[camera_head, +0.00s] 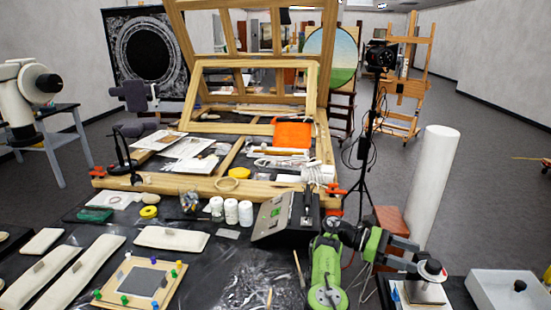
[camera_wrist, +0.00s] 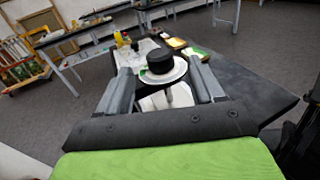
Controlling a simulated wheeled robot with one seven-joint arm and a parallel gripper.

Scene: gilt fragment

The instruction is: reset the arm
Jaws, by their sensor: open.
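My green and grey arm reaches right from the bench in the head view. My gripper (camera_head: 408,257) is at the right-hand side table, beside a round white disc with a black knob (camera_head: 432,268). In the wrist view, the two grey fingers of my gripper (camera_wrist: 161,72) stand wide apart. The black knob (camera_wrist: 160,60) and its white disc (camera_wrist: 172,74) show between and beyond them. I cannot tell whether the fingers touch the disc.
A white open box (camera_head: 508,290) stands at the right. A white column (camera_head: 436,185) and a black tripod (camera_head: 366,160) stand behind the arm. The bench at left holds a wooden frame (camera_head: 180,188), white jars (camera_head: 231,211) and a tilted dark panel (camera_head: 275,215). Open floor lies at the right.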

